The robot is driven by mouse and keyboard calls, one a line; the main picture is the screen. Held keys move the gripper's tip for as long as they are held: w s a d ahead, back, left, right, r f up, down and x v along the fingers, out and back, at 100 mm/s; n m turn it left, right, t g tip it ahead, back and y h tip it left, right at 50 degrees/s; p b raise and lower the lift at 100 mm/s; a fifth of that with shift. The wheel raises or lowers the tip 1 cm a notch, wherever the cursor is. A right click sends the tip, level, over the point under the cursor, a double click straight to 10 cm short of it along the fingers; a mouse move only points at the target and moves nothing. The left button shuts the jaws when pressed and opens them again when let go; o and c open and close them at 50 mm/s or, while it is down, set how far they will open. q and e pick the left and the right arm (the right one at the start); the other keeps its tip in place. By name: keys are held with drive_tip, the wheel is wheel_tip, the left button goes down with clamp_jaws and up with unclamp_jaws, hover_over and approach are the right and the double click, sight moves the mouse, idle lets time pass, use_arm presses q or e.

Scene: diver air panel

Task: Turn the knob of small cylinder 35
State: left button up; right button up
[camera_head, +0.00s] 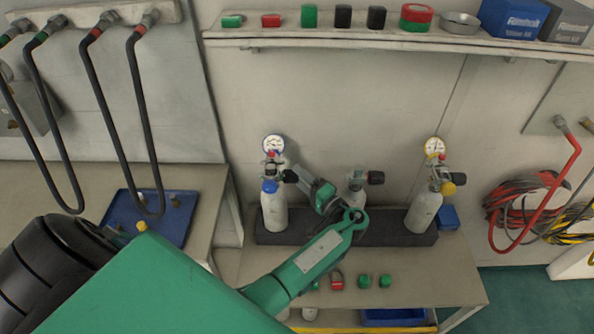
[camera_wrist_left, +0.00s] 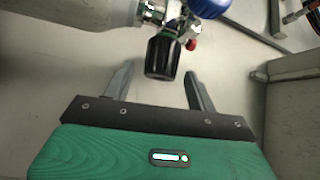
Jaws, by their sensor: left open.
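Three small pale cylinders stand in a dark rack (camera_head: 330,238) on the low bench: a left one (camera_head: 275,212) with a blue cap, a middle one (camera_head: 356,186) partly hidden behind my left arm, and a right one (camera_head: 424,210). I cannot read which is number 35. My left gripper (camera_head: 302,180) is at the left cylinder's black knob (camera_head: 289,175). In the left wrist view the open fingers (camera_wrist_left: 159,84) point at the black knob (camera_wrist_left: 161,58), which lies between and slightly beyond their tips. I see no contact. My right gripper is out of view.
A pressure gauge (camera_head: 273,145) tops the left cylinder, another (camera_head: 434,147) the right. A blue tray (camera_head: 178,225) lies on the left bench. A shelf (camera_head: 380,43) with several containers runs above. Green and red caps (camera_head: 364,281) stand in front of the rack.

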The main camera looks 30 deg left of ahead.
use_arm(q)
drive_tip(key=shift+x, duration=1.05)
drive_tip(key=c, duration=1)
drive_tip(key=shift+p, duration=0.35)
